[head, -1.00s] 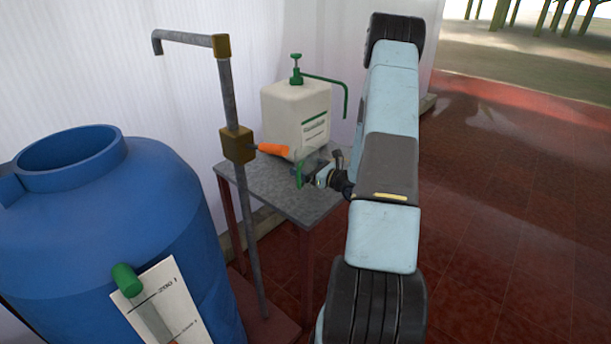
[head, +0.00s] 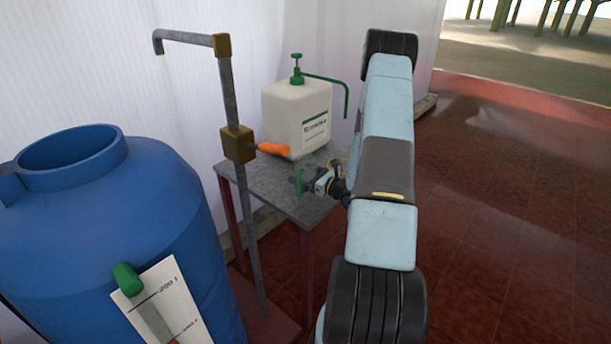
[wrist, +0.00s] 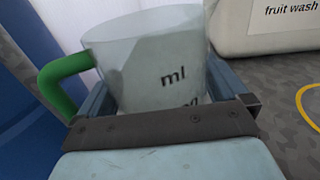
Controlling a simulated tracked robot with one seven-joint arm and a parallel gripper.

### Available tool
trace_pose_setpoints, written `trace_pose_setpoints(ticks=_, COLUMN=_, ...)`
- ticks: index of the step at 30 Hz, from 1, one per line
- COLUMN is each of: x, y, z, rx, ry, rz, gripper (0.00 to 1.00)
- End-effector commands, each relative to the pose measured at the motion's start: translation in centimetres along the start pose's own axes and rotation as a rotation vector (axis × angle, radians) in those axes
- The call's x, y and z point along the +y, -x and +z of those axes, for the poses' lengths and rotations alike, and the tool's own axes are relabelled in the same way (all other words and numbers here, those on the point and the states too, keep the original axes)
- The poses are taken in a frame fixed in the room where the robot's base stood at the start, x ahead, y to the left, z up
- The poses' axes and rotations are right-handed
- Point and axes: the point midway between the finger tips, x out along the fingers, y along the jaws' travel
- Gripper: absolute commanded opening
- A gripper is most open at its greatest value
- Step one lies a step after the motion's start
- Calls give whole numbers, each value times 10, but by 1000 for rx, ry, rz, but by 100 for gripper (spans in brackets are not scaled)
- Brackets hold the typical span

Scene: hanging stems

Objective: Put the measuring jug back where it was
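The measuring jug (wrist: 150,65) is a clear cup with dark "ml" print and a green handle (wrist: 65,82) on its left in the wrist view. It stands between the two blue fingers of my gripper (wrist: 165,88), which look closed against its sides. In the head view my gripper (head: 318,183) is over the grey table (head: 262,190), near its front right part. There only the jug's green handle (head: 298,182) shows clearly. Part of a yellow ring mark (wrist: 308,106) lies on the table to the right of the jug. The jug's base is hidden.
A white canister (head: 298,118) with a green pump and spout stands at the back of the table. A standpipe (head: 232,100) with an orange lever (head: 273,149) rises left of the table. A large blue barrel (head: 110,220) is at the left.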

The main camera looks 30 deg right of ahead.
Motion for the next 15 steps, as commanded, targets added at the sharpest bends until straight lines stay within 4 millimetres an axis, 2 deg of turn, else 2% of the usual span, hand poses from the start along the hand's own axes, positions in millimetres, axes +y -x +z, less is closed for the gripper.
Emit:
trace_pose_setpoints(ticks=3, x=0, y=1, z=1, rx=0, ry=0, rz=-1, gripper=100)
trace_pose_setpoints(ticks=7, x=-1, y=14, z=1, rx=1, ry=0, rz=-4, gripper=100)
trace_pose_setpoints(ticks=15, x=-2, y=65, z=1, rx=1, ry=-1, rz=-5, gripper=100)
